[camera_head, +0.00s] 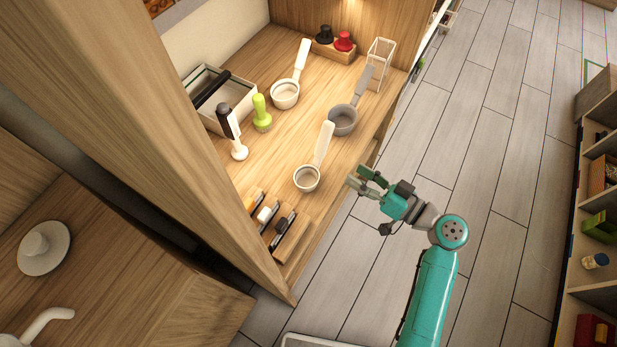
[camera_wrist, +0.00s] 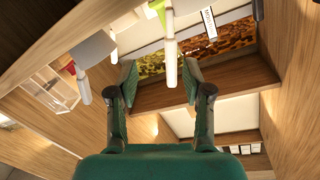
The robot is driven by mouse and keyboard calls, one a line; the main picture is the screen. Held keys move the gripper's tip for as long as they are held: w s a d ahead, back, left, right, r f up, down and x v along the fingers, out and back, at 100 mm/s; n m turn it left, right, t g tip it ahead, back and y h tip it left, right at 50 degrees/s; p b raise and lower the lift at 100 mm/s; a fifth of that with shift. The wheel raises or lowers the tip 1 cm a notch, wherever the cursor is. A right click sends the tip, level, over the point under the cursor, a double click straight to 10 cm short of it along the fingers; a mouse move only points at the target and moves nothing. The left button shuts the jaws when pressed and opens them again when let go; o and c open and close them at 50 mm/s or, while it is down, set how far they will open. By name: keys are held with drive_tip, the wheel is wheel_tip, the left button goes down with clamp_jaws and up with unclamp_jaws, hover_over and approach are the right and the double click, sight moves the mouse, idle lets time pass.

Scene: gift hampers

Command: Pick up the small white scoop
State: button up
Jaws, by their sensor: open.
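Two white scoops with long handles lie on the wooden counter in the head view. The nearer white scoop (camera_head: 307,179) looks the smaller; its handle points up and to the right. The other white scoop (camera_head: 285,96) lies farther back. My gripper (camera_head: 362,181) is open and empty, beyond the counter's right edge, to the right of the nearer scoop and apart from it. In the wrist view my gripper (camera_wrist: 160,82) has its fingers spread, and a white handle (camera_wrist: 171,65) shows in the gap between them. I cannot tell which scoop this handle belongs to.
Open floor (camera_head: 480,130) lies to the right.

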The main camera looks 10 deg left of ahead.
sight(325, 153)
drive_tip(key=shift+n+g+y, duration=0.4)
drive_tip(key=shift+n+y, duration=0.1)
drive_tip(key=shift+n, duration=0.1)
drive_tip(key=w+a, duration=0.1)
drive_tip(key=w+a+r, duration=0.1)
drive_tip(key=a, duration=0.1)
drive_tip(key=w+a+r, duration=0.1)
drive_tip(key=a, duration=0.1)
drive_tip(key=shift+a, duration=0.1)
drive_tip(key=x, duration=0.4)
drive_tip(key=shift+s+a, duration=0.2)
drive_tip(key=shift+s, duration=0.15)
drive_tip(key=shift+w+a, duration=0.3)
drive_tip(key=shift+a, duration=0.2)
drive_tip(key=shift+c, duration=0.3)
clamp_jaws()
